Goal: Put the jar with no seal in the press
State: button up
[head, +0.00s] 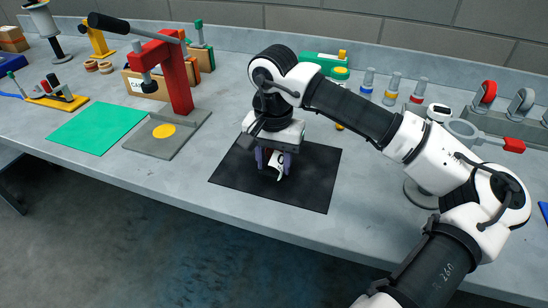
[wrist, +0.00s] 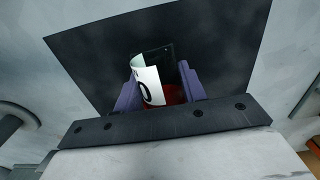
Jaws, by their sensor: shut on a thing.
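My gripper (head: 272,162) points down over the black mat (head: 318,190), its purple fingers shut on a small jar (head: 279,172). In the wrist view the jar (wrist: 151,86) shows a curved white label with a black mark, a dark side and a red part between the fingers. I cannot tell whether it bears a seal, or whether it touches the mat. The red press (head: 176,78) with a black lever stands to the left of my gripper. Its grey base (head: 150,145) carries a yellow disc (head: 164,131), which is bare.
A green mat (head: 97,126) lies left of the press. Cardboard boxes (head: 145,87) stand behind it. The table between the black mat and the press base is clear.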

jog(key=shift+f, duration=0.2)
jog(key=o, duration=1.1)
jog(key=shift+r, duration=0.1)
